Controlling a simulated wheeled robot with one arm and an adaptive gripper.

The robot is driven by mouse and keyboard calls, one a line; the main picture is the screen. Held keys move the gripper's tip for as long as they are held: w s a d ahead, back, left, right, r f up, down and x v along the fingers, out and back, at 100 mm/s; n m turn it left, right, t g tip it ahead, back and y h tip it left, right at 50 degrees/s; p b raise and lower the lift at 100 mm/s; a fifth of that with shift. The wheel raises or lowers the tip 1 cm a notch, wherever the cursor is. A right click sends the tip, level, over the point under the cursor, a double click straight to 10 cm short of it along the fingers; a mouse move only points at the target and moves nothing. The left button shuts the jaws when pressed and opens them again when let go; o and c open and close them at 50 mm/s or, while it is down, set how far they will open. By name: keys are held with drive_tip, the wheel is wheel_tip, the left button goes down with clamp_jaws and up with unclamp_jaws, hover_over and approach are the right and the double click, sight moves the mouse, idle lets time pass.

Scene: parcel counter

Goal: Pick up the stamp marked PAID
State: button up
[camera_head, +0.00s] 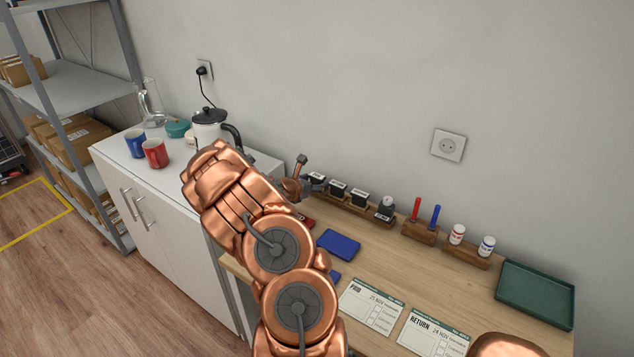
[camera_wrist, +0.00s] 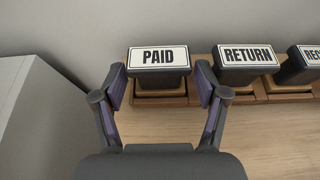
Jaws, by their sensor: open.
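The stamp marked PAID (camera_wrist: 159,60) stands upright at the left end of a wooden rack (camera_wrist: 200,97) in the wrist view. It is black with a white label on top. My gripper (camera_wrist: 163,88) is open, with one finger at each side of the stamp's lower front. Whether the fingers touch it cannot be told. A stamp marked RETURN (camera_wrist: 247,57) stands just to the right, close to the right finger. In the head view my arm covers part of the rack's left end, and the PAID stamp cannot be made out surely there.
A third stamp (camera_wrist: 302,64) stands further right. The counter (camera_head: 395,248) also bears a blue pad (camera_head: 338,243), two paper forms (camera_head: 371,305), pen and bottle holders, and a green tray (camera_head: 536,291). A white cabinet (camera_head: 170,230) with a kettle (camera_head: 209,126) and mugs stands left; the wall is behind.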

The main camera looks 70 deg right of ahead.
drive_tip(key=shift+d, duration=0.25)
drive_tip(key=c, duration=0.9)
drive_tip(key=shift+r, duration=0.15)
drive_tip(key=shift+c, duration=0.2)
